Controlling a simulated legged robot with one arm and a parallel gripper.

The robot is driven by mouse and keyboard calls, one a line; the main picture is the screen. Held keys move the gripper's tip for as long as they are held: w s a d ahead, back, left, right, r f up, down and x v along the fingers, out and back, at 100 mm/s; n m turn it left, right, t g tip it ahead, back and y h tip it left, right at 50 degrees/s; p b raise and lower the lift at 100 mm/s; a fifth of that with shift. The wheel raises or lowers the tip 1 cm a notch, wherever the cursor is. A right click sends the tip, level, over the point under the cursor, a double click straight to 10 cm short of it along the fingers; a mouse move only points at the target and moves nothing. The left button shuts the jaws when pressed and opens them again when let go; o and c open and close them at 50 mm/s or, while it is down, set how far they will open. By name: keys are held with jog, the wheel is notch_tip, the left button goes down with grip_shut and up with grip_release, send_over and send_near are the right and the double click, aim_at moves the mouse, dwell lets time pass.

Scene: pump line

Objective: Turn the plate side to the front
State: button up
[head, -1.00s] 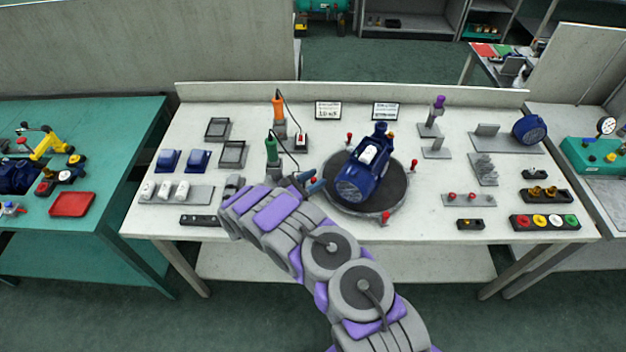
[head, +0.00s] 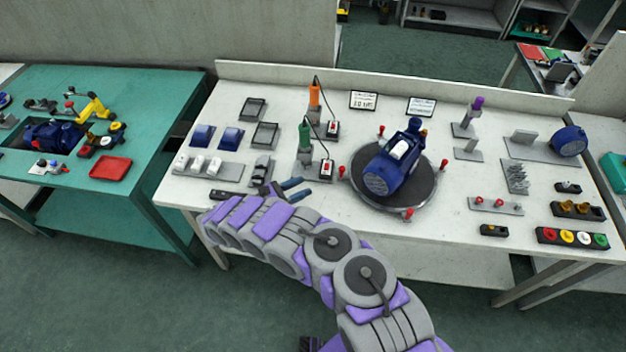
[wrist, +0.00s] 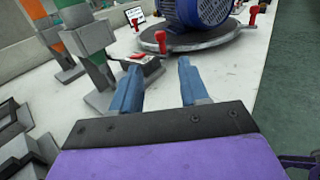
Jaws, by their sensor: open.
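A blue motor-pump unit (head: 385,178) sits on a round dark turntable (head: 425,195) in the middle of the white bench. Its round ribbed end faces the front left, and a white box is on its top. Red-knobbed handles stand around the turntable rim; one red handle (wrist: 160,40) shows close in the wrist view, where the motor's ribbed end (wrist: 203,10) is partly cut off. My gripper (head: 292,187) is open and empty, left of the turntable and apart from it. Its two blue fingers (wrist: 158,85) point toward the turntable in the wrist view.
Orange (head: 315,97) and green (head: 304,138) tools stand upright in holders left of the turntable, close to my gripper. Blue covers, white capsules and trays lie farther left. Racks and a button strip (head: 572,238) fill the right. Bare bench lies in front of the turntable.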

jog(key=shift+v, duration=0.85)
jog(key=shift+c, duration=0.3)
